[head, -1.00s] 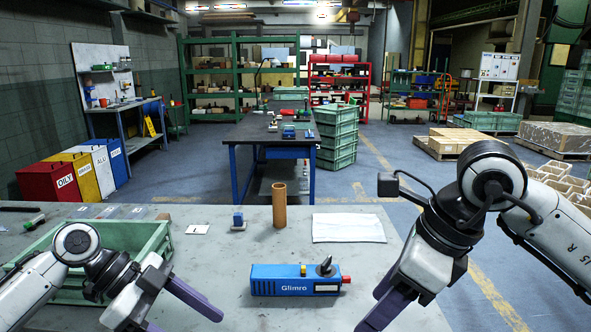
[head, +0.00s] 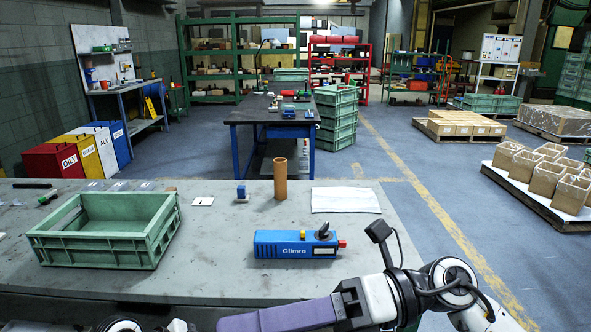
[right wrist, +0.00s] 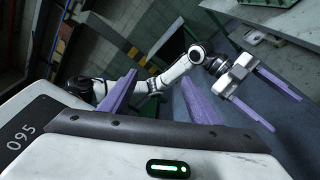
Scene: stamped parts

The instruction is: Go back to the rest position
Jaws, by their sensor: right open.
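My right gripper (right wrist: 160,84) is open and empty in the right wrist view, its two purple fingers apart. In the head view one purple finger of the right gripper (head: 280,317) shows low in front of the table's near edge, pointing left. My left gripper (right wrist: 286,113) shows in the right wrist view with its two purple fingers apart and nothing between them. In the head view only bits of the left arm show at the bottom left edge.
On the grey table (head: 210,275) stand a green crate (head: 105,245), a blue Glimro device (head: 285,244), a brown tube (head: 280,178), a small blue part (head: 241,192) and a white cloth (head: 345,200). The table's near edge lies close to the right arm.

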